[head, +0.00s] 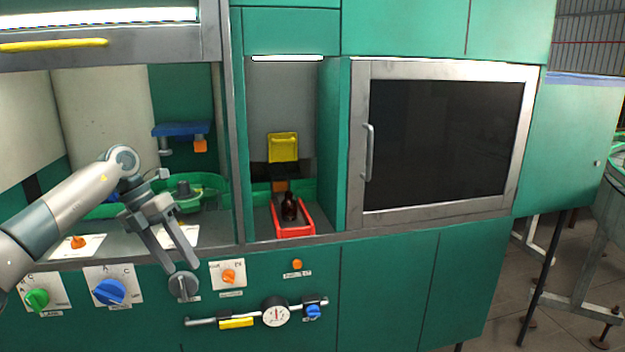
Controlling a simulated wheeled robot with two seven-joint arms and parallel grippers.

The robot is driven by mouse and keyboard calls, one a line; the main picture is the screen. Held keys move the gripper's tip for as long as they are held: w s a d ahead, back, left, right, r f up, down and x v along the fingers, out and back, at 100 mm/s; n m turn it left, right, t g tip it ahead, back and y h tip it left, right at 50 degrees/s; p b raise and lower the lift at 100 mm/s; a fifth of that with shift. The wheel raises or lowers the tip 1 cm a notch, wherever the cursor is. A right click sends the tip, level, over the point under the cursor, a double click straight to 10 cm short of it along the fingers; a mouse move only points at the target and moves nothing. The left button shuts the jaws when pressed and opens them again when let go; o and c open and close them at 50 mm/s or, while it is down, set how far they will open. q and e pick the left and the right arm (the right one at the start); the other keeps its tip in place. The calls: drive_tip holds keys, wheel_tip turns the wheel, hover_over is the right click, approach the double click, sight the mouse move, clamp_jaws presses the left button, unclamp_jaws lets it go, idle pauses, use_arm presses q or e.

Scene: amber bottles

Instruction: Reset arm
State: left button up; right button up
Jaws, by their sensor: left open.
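My left arm comes in from the left in the head view. The gripper is apart from the bottle and the tray. My right gripper is not in view.
A green machine with a steel-framed dark door (445,140) fills the view. A green round fixture (205,190) sits in the left bay behind my gripper. Knobs, a gauge (275,311) and a yellow handle (236,323) stick out of the front panel. Floor shows at right.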

use_arm(q)
drive_tip(key=w+d+f+n+t+h, duration=0.25)
drive_tip(key=d+f+n+h, duration=0.55)
drive_tip(key=d+f, duration=1.1)
drive_tip(key=s+a+f+n+t+y, duration=0.1)
drive_tip(key=s+f+n+t, duration=0.1)
drive_tip(key=f+n+t, duration=0.65)
drive_tip(key=s+a+f+n+t, duration=0.25)
drive_tip(key=f+n, duration=0.25)
drive_tip(key=f, duration=0.9)
drive_tip(key=s+a+f+n+g+y, duration=0.1)
drive_tip(key=s+a+f+n+y, duration=0.25)
drive_tip(key=s+f, duration=0.75)
drive_tip(key=s+a+f+n+g+y, duration=0.2)
drive_tip(key=s+f+n+y, duration=0.3)
drive_tip(key=s+f, duration=0.6)
drive_tip(key=s+f+n+g, duration=0.2)
drive_tip(key=s+f, duration=0.3)
drive_tip(key=s, duration=0.6)
drive_tip(key=s+a+f+n+g+y, duration=0.1)
drive_tip(key=s+f+n+g, duration=0.1)
drive_tip(key=s+f, duration=0.4)
drive_tip(key=s+a+f+n+g+y, duration=0.1)
drive_tip(key=s+f, duration=0.4)
drive_tip(key=s, duration=1.1)
drive_tip(key=shift+s+f+n+g, duration=0.2)
drive_tip(key=shift+f+n+g, duration=0.2)
drive_tip(key=shift+n+g, duration=0.35)
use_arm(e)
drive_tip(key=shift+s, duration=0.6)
